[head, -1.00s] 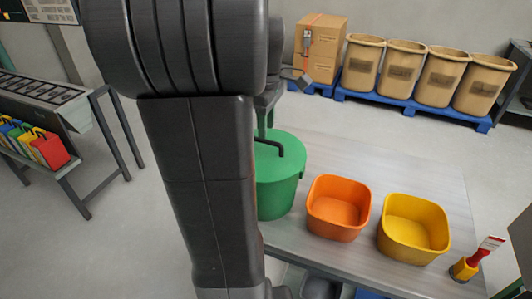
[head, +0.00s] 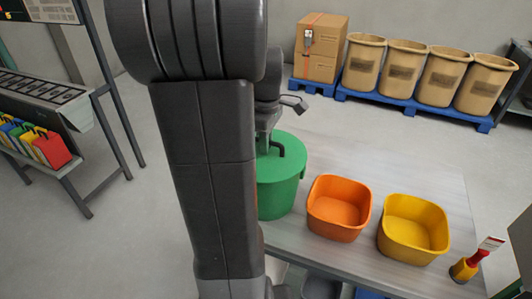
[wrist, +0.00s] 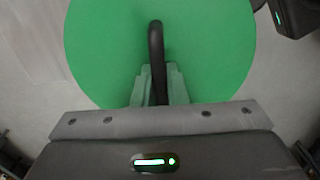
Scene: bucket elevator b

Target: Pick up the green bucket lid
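The green bucket lid (wrist: 215,50) is a round, flat green disc that fills the upper middle of the wrist view. In the head view the lid (head: 287,165) sits on the green bucket (head: 280,197) on the table. The lid's black bar handle (wrist: 155,45) stands up across its middle. My gripper (wrist: 159,72) is at the handle, with one finger on each side of the bar and very little gap. Whether the fingers press on the handle cannot be seen. In the head view my arm hides the left part of the bucket and most of the gripper.
An orange bin (head: 338,208) and a yellow bin (head: 413,229) stand right of the bucket on the grey table (head: 440,185). Tan bins (head: 402,70) and a cardboard box (head: 320,45) are at the back on blue pallets.

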